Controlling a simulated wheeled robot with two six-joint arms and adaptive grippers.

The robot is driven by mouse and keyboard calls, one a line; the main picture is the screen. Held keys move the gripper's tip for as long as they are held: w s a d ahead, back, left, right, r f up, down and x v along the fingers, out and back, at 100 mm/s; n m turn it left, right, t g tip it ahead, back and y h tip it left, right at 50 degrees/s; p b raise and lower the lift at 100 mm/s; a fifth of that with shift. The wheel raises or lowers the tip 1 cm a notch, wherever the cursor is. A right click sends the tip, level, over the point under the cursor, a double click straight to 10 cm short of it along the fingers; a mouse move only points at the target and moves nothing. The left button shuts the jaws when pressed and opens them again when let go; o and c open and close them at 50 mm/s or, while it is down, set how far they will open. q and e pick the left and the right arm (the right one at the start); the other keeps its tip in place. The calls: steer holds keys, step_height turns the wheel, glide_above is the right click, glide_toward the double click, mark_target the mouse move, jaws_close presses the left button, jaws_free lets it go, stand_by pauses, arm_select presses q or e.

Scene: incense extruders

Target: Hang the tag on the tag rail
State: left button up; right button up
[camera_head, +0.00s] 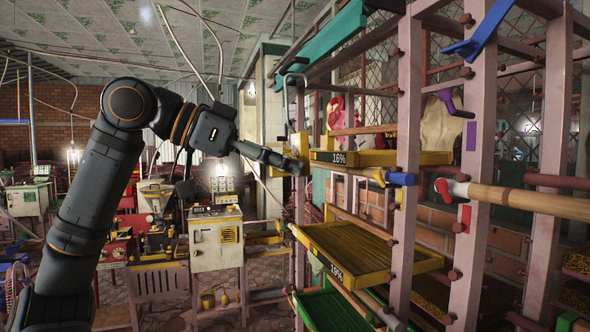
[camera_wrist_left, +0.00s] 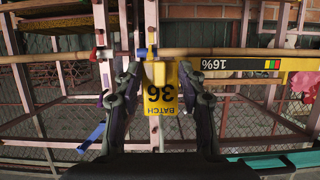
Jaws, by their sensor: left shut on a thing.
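The tag is a yellow plate marked "BATCH 36" (camera_wrist_left: 160,95), upside down in the left wrist view. It sits between the two fingers of my left gripper (camera_wrist_left: 155,90), which is shut on it. In the head view my left gripper (camera_head: 298,167) is at the left end of the rack, beside the upper yellow tray marked 16% (camera_head: 410,157). I cannot clearly make out the tag there. A long wooden rod (camera_wrist_left: 60,57) runs behind the tag in the wrist view. I cannot tell whether it is the tag rail or whether the tag touches it. My right gripper is not in view.
The rack's pink posts (camera_head: 475,170) stand close on the right. A blue clip (camera_head: 401,179) and red clamp (camera_head: 450,188) sit along the rack front. A lower yellow tray (camera_head: 365,245) and green tray (camera_head: 330,310) lie below. A cream machine (camera_head: 215,245) stands behind my arm.

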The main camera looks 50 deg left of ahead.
arm_select(q)
steer(key=s, duration=0.1)
steer(key=s+a, duration=0.1)
steer(key=s+b, duration=0.1)
steer(key=s, duration=0.1)
steer(key=shift+a, duration=0.35)
